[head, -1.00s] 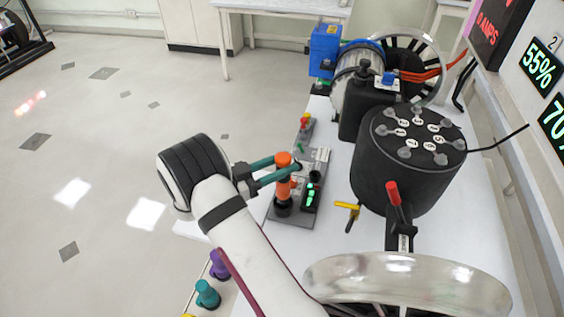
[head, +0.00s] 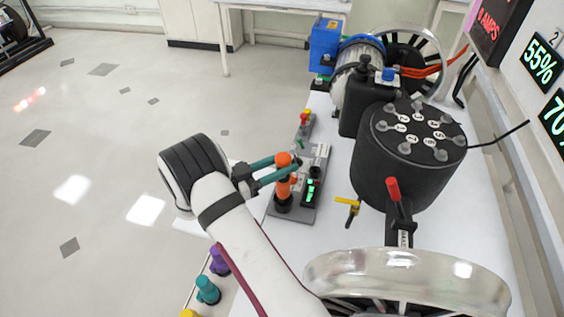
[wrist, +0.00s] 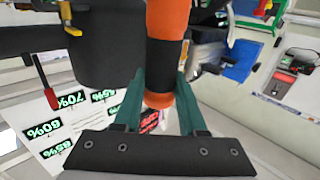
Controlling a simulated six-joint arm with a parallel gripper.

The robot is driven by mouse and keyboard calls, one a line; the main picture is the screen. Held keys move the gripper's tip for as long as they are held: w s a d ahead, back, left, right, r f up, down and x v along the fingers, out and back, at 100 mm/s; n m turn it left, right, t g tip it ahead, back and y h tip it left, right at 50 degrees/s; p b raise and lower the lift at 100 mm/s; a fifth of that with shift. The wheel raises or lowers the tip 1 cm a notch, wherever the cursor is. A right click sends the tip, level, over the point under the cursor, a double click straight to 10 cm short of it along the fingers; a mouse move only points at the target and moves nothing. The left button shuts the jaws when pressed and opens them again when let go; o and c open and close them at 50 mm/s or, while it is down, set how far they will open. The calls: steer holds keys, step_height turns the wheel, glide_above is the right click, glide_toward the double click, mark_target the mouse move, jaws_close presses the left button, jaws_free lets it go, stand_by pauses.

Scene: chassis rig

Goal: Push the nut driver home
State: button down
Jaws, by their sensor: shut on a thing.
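The orange nut driver (head: 283,187) with a dark band stands upright on the grey base plate (head: 311,152), its lower end at a black collar (head: 283,204). How deep it sits there I cannot tell. My gripper (head: 284,168) reaches in from the left with its teal fingers shut on the upper part of the driver. In the wrist view the orange and black driver (wrist: 167,52) runs between the two fingers (wrist: 160,85).
A green-lit display (head: 312,191) sits right of the driver on the plate. A large black drum (head: 395,170) with numbered studs stands further right. A yellow-handled valve (head: 347,203) and a red lever (head: 392,188) are near it. Purple (head: 219,261) and teal (head: 207,290) knobs are at lower left.

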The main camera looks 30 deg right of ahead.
steer(key=shift+f, duration=0.55)
stand_by(0.4)
steer(key=shift+c, duration=1.9)
jaws_free()
